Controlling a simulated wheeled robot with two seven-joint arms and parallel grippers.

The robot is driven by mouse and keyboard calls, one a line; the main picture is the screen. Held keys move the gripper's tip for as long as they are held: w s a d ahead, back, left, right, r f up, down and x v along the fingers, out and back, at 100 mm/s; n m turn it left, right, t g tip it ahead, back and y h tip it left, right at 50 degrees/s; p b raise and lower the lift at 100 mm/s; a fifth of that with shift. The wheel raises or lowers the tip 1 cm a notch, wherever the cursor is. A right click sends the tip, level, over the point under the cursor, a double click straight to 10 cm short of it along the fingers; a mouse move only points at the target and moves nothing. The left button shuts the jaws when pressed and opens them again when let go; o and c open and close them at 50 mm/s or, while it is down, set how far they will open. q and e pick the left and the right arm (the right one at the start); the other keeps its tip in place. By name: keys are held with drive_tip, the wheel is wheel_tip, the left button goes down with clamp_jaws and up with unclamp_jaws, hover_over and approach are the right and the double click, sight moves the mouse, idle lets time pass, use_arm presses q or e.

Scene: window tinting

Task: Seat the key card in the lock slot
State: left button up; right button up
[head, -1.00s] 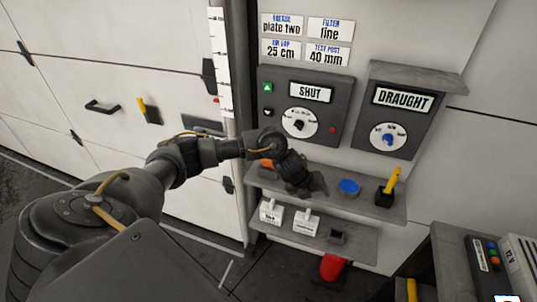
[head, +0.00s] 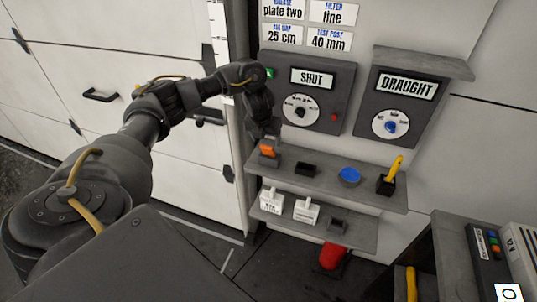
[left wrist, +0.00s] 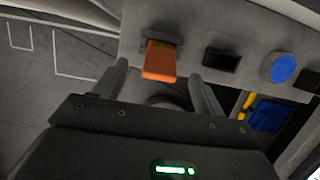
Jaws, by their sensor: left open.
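An orange card-like piece (head: 268,147), which I take to be the key card, stands in a dark holder on the left end of the upper shelf. In the left wrist view the orange piece (left wrist: 160,61) shows between the fingers, beyond their tips. My left gripper (head: 266,134) is open and empty, pointing down close above the orange piece. Its open fingers also show in the left wrist view (left wrist: 160,80). A black block with a dark recess (head: 307,170) sits to the right on the shelf. I cannot tell which part is the lock slot. My right gripper is not in view.
The upper shelf (head: 330,185) also holds a blue disc (head: 349,175) and a yellow-handled tool in a black holder (head: 393,176). White containers stand on the lower shelf (head: 360,238). Above are the SHUT panel (head: 330,110) and the DRAUGHT panel (head: 410,105).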

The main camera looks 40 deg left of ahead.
sight(268, 147)
use_arm(q)
drive_tip(key=shift+w+f, duration=0.1)
drive_tip(key=shift+f, duration=0.25)
drive_tip(key=shift+f+p, duration=0.35)
drive_tip(key=shift+p, duration=0.15)
drive_tip(key=p+x, duration=0.1)
drive_tip(key=x, duration=0.2)
drive_tip(key=shift+w+f, duration=0.1)
drive_tip(key=shift+f, duration=0.3)
drive_tip(key=shift+w+f, duration=0.15)
drive_tip(key=shift+f, duration=0.2)
drive_tip(key=c, duration=1.1)
drive_tip(key=shift+c, duration=0.2)
drive_tip(key=shift+r, duration=0.15)
